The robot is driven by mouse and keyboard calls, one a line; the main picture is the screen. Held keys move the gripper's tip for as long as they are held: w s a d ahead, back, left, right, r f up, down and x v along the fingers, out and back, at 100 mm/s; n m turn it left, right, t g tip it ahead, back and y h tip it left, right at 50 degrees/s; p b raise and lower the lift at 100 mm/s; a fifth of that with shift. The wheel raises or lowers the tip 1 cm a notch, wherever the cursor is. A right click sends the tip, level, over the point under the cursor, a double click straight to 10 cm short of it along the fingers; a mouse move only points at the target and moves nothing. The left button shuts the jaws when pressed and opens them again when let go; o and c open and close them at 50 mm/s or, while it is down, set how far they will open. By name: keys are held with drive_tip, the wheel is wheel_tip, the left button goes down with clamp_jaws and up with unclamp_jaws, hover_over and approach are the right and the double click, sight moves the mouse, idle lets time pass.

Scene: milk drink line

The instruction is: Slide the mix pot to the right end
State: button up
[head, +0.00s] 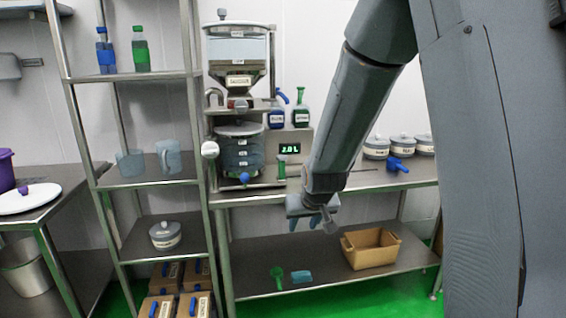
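The mix pot appears to be the clear banded vessel (236,152) with a grey lid and a blue tap low on its front. It stands upright on the left part of the steel bench, under the hopper (236,50). A green-knobbed lever (282,162) stands to its right. My gripper (311,222) hangs in front of the bench, to the right of and lower than the pot, apart from it. Its fingers point down and look spread with nothing between them. My arm hides part of the bench behind it.
A display (290,149) reads 2.0L behind the bench top. Lidded jars (376,147) and a blue scoop (397,164) sit at the bench's right. A tan bin (370,249) is on the lower shelf. A shelf rack (150,185) stands close on the left.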

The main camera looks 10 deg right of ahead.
sight(282, 165)
drive_tip(key=w+r+t, duration=0.1)
drive_tip(key=w+t, duration=0.2)
drive_tip(key=w, duration=0.6)
drive_tip(key=w+r+t, duration=0.2)
drive_tip(key=w+t, duration=0.2)
drive_tip(key=w, duration=0.6)
drive_tip(key=w+r+t+b, duration=0.1)
drive_tip(key=w+t, duration=0.2)
drive_tip(key=w, duration=0.7)
drive_tip(key=shift+d+r+t, duration=0.15)
drive_tip(key=shift+r+t, duration=0.1)
drive_tip(key=shift+t, duration=0.15)
drive_tip(key=shift+w+r+t, duration=0.25)
drive_tip(key=shift+w+t, duration=0.05)
drive_tip(key=shift+w, duration=0.2)
drive_tip(key=shift+w+p, duration=0.45)
drive_tip(key=shift+w, duration=3.35)
clamp_jaws()
